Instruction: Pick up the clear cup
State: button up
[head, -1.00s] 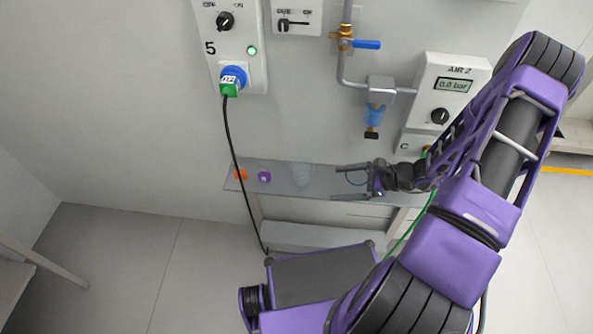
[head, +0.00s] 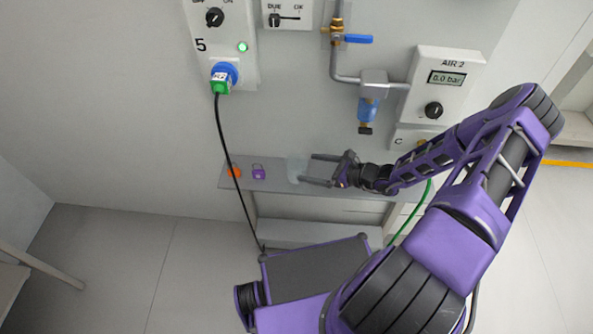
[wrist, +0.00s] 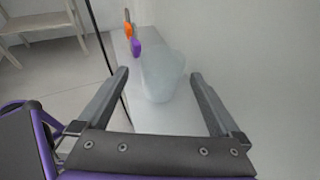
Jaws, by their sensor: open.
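The clear cup (head: 296,168) is see-through and faint, and stands on the narrow grey shelf (head: 272,182) against the wall. It also shows in the wrist view (wrist: 163,78), upright, ahead of and partly between the fingertips. My gripper (head: 308,170) is open and comes at the cup from the right, its fingertips close to the cup's near side. In the wrist view the open fingers (wrist: 158,76) stand on either side, with nothing held. I cannot tell whether a fingertip touches the cup.
A purple padlock-like item (head: 258,172) and an orange item (head: 234,173) sit on the shelf left of the cup. A black cable (head: 228,150) hangs in front of the shelf from a blue-green plug (head: 222,78). A blue-bowled air fitting (head: 368,108) is on the wall above.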

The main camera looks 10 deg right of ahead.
aim_at(288, 162)
jog(key=shift+x, duration=3.1)
jog(key=shift+w+d+r, duration=0.1)
jog(key=shift+w, duration=0.05)
jog(key=shift+c, duration=0.3)
jog(key=c, duration=1.1)
jog(key=shift+r, duration=0.15)
